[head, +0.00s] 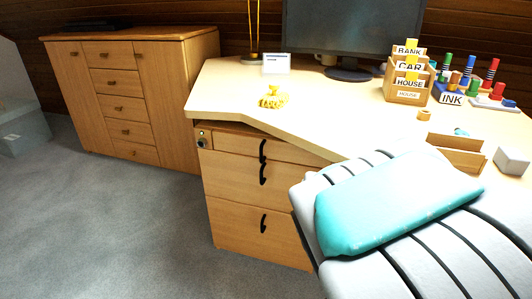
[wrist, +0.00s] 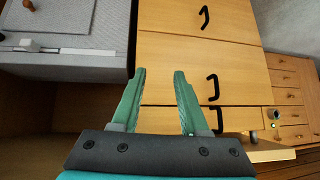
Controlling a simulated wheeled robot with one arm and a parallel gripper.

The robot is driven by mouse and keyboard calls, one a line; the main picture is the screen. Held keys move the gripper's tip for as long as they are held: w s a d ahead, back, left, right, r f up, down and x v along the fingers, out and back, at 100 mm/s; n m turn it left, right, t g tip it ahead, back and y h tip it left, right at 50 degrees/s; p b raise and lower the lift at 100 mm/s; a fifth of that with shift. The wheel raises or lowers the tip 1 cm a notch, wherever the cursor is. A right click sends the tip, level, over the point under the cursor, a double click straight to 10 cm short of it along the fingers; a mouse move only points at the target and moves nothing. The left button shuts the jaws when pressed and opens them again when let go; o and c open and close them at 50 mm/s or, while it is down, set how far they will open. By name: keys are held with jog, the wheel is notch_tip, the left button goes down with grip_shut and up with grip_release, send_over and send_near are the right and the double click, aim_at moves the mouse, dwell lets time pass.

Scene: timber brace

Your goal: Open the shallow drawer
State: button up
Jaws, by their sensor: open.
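The shallow drawer (head: 233,143) is the top one in the wooden pedestal under the desk, and its front looks flush and closed. Its black curved handle (head: 263,151) sits toward the right of its front. In the wrist view the pedestal appears upside down, with the shallow drawer (wrist: 245,119) low in the picture and its handle (wrist: 217,119) beside the right finger's base. My gripper (wrist: 159,72) is open, with nothing between its green fingers. The fingers overlap the left part of the drawer fronts, left of the handles; contact cannot be told. The gripper is hidden in the head view.
Two deeper drawers (head: 235,178) with black handles lie below. A lock (head: 202,142) is at the pedestal's upper left. The desk top (head: 225,90) overhangs. A grey box (wrist: 65,50) stands beside the pedestal in the wrist view. The carpet (head: 110,220) at left is clear.

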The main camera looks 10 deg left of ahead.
jog(key=w+a+r+t+b, duration=0.2)
jog(key=w+a+t, duration=0.3)
jog(key=w+a, duration=0.3)
jog(key=n+t, duration=0.1)
jog(key=t, duration=0.3)
send_near(261, 149)
jog(key=w, duration=0.1)
jog(key=shift+y, duration=0.4)
jog(key=shift+w+a+f, duration=0.1)
jog(key=shift+w+a, duration=0.05)
jog(key=shift+w, duration=1.85)
jog(key=shift+w+a+f, duration=0.1)
jog(key=shift+w+a, duration=0.05)
jog(key=shift+w, duration=1.85)
grip_shut()
